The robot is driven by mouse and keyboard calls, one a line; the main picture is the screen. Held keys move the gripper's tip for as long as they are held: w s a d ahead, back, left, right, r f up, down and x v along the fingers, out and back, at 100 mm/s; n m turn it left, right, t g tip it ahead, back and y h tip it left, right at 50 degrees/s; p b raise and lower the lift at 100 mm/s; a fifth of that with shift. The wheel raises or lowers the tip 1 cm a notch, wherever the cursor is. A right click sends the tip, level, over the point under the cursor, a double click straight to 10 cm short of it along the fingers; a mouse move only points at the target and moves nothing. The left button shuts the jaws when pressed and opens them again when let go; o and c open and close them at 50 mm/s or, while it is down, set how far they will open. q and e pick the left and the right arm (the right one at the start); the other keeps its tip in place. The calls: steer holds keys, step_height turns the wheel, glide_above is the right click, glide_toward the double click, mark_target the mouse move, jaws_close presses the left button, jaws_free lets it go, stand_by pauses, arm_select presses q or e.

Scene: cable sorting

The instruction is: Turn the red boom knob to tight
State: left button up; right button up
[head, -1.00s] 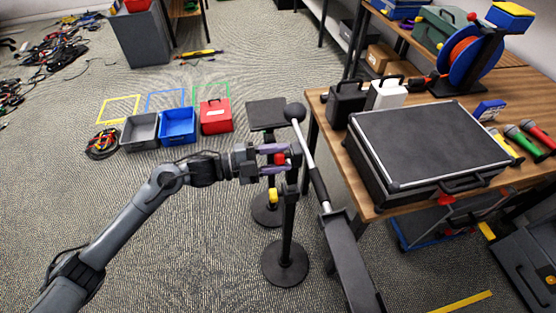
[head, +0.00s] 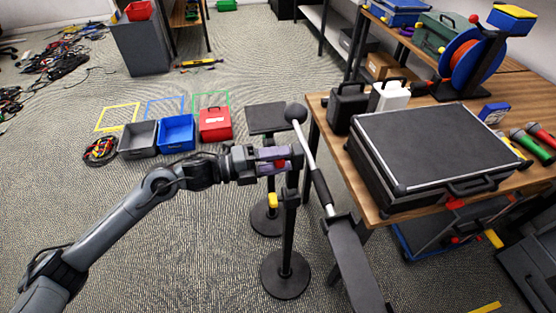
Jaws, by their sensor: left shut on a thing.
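The red boom knob (head: 281,164) sits near the top of a dark stand, beside the slanting boom pole (head: 308,153). The boom ends at its upper end in a round dark head (head: 295,112). My left gripper (head: 277,161) reaches in from the left and is shut on the red knob, its pale purple fingers around it. The fingers hide part of the knob, and its tight mark cannot be made out. A yellow part (head: 273,200) shows lower, left of the stand post (head: 288,235). My right gripper is not in view.
A long dark slab (head: 355,265) lies along the boom's lower end. A wooden table (head: 408,207) with a black case (head: 430,145) is close on the right.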

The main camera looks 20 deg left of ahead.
arm_select(q)
steer(key=o, duration=1)
steer(key=shift+f, duration=0.1)
steer(key=shift+a+f, duration=0.1)
steer(key=shift+a, duration=0.1)
